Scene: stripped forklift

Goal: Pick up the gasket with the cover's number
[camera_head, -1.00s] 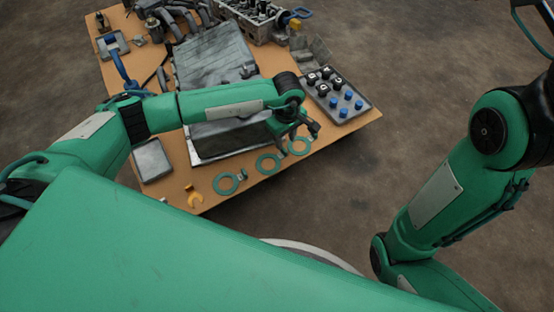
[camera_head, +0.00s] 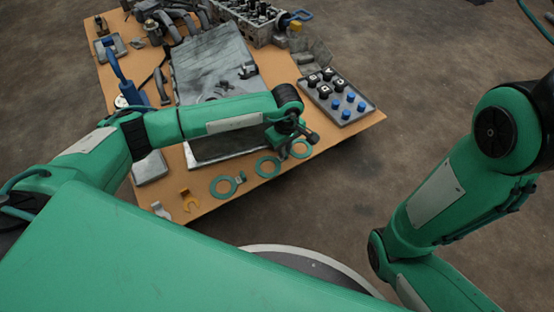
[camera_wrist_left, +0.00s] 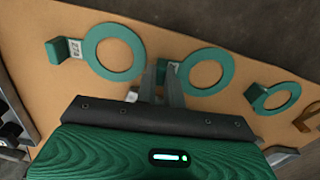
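Several flat green ring gaskets with upright tabs lie along the table's front edge: a left one (camera_head: 223,188), a middle one (camera_head: 268,167) and a right one (camera_head: 300,149). In the left wrist view they show as one at left (camera_wrist_left: 113,52) with a tag of small, hardly legible digits, one in the middle (camera_wrist_left: 207,70) and one at right (camera_wrist_left: 275,97). My left gripper (camera_wrist_left: 160,75) hangs by the middle ring's tab in that view, its fingers a little apart. Whether the tab is between them is unclear. The large grey cover (camera_head: 215,65) shows no readable number. My right gripper is out of view.
A tray of black and blue knobs (camera_head: 338,98) lies at the table's right. An engine block (camera_head: 250,22) stands at the back. Bare floor surrounds the table.

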